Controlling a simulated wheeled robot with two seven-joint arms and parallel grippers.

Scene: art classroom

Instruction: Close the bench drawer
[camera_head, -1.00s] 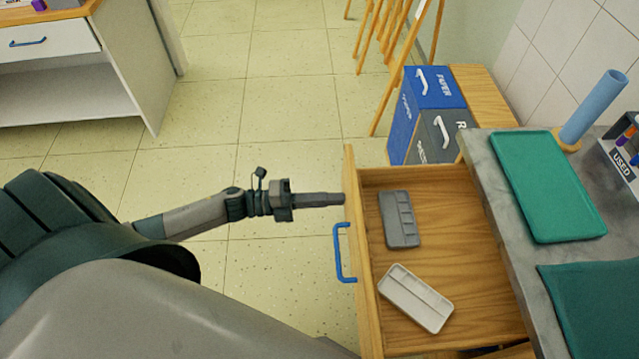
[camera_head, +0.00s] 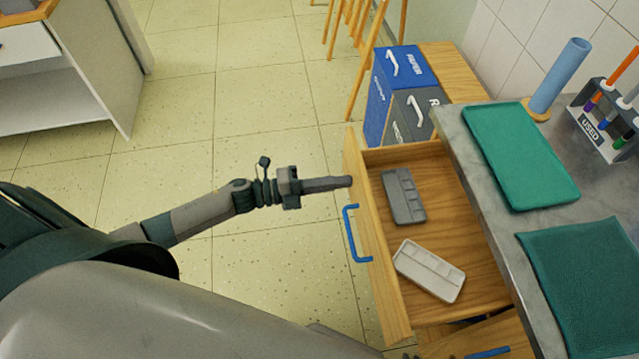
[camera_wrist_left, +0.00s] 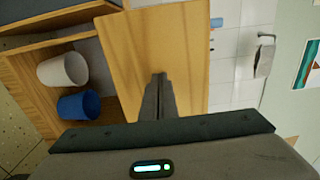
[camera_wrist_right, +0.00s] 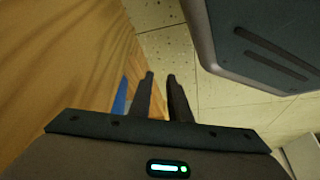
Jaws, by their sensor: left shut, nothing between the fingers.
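The wooden bench drawer (camera_head: 480,271) stands open, pulled out to the left from under the grey counter. Its front panel (camera_head: 374,255) carries a blue handle (camera_head: 357,233). In the right wrist view my right gripper (camera_wrist_right: 161,76) is open and empty beside a wooden surface and a blue handle (camera_wrist_right: 120,97).
The counter (camera_head: 505,215) bears a green tray (camera_head: 520,155), a green mat (camera_head: 590,285), a blue tube (camera_head: 560,77) and a marker rack (camera_head: 600,133). Blue and grey bins (camera_head: 405,65) stand behind the drawer. Another blue handle (camera_head: 487,353) shows below. Floor is clear at left.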

